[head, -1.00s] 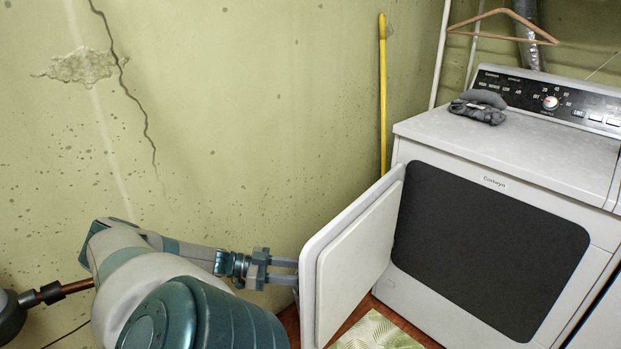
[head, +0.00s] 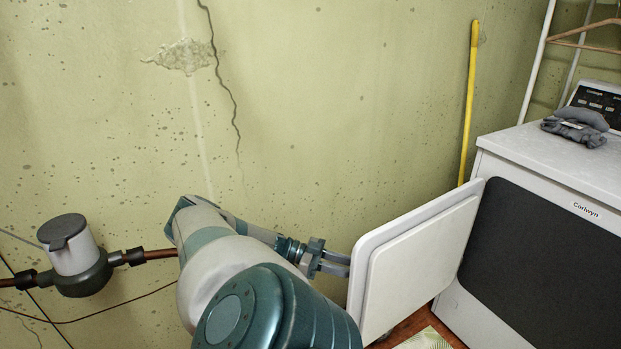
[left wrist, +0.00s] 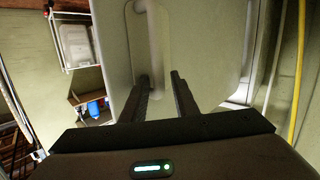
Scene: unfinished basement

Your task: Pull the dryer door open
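The dryer (head: 543,262) stands at the right in the head view, with its dark front panel facing left and forward. Its white door (head: 415,265) stands swung well out to the left, its pale inner side facing the dryer. My left gripper (head: 340,263) is at the door's outer side near the free edge, its fingers apart. In the left wrist view, the door's outer face (left wrist: 195,45) fills the middle, with a long white handle (left wrist: 155,38). The lower end of the handle lies between my two fingers (left wrist: 160,85); firm contact is not clear. My right gripper is not in view.
A green wall (head: 300,120) runs behind my left arm and the door. A yellow pole (head: 469,105) leans there. A pipe with a grey meter (head: 75,255) is at the left. Grey cloth (head: 576,127) lies on the dryer. A patterned mat (head: 425,340) lies on the floor.

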